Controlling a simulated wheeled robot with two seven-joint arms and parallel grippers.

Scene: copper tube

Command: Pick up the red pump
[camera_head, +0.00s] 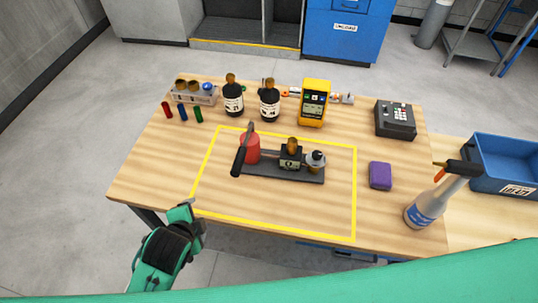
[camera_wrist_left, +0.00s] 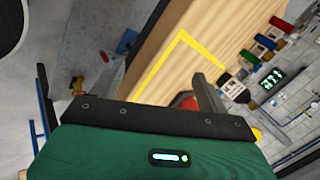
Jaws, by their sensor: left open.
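The red pump (camera_head: 250,149) has a red body and a black handle that slants down to the left. It stands at the left end of a dark base plate (camera_head: 287,174) inside the yellow outline on the wooden table. My left gripper (camera_head: 187,212) is at the table's front left edge, in front of and to the left of the pump, apart from it. In the left wrist view my left gripper (camera_wrist_left: 160,88) has its fingers spread with nothing between them. A red part (camera_wrist_left: 186,101), likely the pump, shows partly hidden behind one finger. My right gripper is not in view.
Two small fittings (camera_head: 291,157) share the base plate. A purple block (camera_head: 380,176) and a spray bottle (camera_head: 427,207) stand to the right. Bottles (camera_head: 233,98), a yellow meter (camera_head: 314,104) and a rack (camera_head: 195,94) line the back. The outlined area's front left is clear.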

